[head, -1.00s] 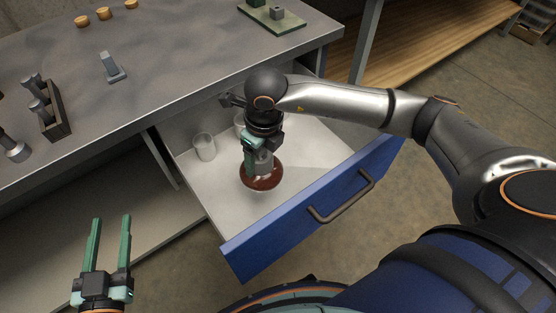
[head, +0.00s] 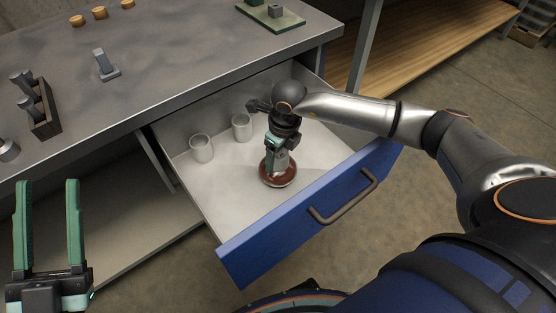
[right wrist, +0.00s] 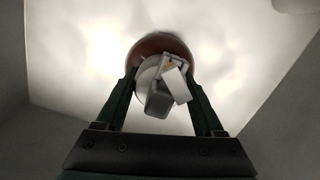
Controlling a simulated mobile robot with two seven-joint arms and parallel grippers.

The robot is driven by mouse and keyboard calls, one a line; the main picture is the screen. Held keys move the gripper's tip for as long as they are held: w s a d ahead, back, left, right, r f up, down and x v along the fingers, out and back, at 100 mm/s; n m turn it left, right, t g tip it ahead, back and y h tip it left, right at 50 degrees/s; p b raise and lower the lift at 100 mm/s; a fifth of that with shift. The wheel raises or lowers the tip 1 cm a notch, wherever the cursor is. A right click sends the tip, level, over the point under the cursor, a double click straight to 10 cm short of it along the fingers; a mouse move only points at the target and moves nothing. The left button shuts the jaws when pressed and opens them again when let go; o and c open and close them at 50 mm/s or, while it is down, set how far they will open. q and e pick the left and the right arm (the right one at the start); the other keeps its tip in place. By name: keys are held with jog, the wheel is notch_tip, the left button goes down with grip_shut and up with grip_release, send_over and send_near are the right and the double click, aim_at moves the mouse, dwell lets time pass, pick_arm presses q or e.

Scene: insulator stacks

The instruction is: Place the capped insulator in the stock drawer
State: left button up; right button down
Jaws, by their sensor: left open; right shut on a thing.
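The capped insulator (head: 278,177) has a brown disc at its base and a grey metal cap on top. It is inside the open stock drawer (head: 230,205), which has a pale floor and a blue front. My right gripper (head: 277,150) points down and is shut on the insulator's cap. The right wrist view shows the brown disc and grey cap of the insulator (right wrist: 160,85) between the two fingers. Whether the disc touches the drawer floor I cannot tell for sure. My left gripper (head: 48,230) is open and empty at the lower left, outside the drawer.
Two white cups (head: 202,149) (head: 242,127) stand at the drawer's back left. The drawer's blue front with its handle (head: 343,199) faces me. The grey bench (head: 160,75) holds a dark rack (head: 40,112), a grey metal fitting (head: 106,66) and several cork-coloured pieces. The drawer's front left floor is clear.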

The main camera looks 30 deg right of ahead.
pick_arm(q)
jog(key=shift+s+d+r+m+h, duration=0.1)
jog(key=shift+s+r+m+h, duration=0.35)
jog(key=shift+r, duration=0.15)
jog(key=shift+s+d+r+m+h, duration=0.1)
jog(key=shift+s+r+m+h, duration=0.25)
jog(key=shift+r+h, duration=0.15)
pick_arm(e)
jog(key=shift+w+f, duration=0.15)
jog(key=shift+f, duration=0.4)
pick_arm(q)
jog(key=shift+s+r, duration=0.1)
jog(key=shift+r, duration=0.05)
pick_arm(e)
jog(key=shift+f, duration=0.15)
grip_release()
pick_arm(q)
jog(key=shift+r, duration=0.1)
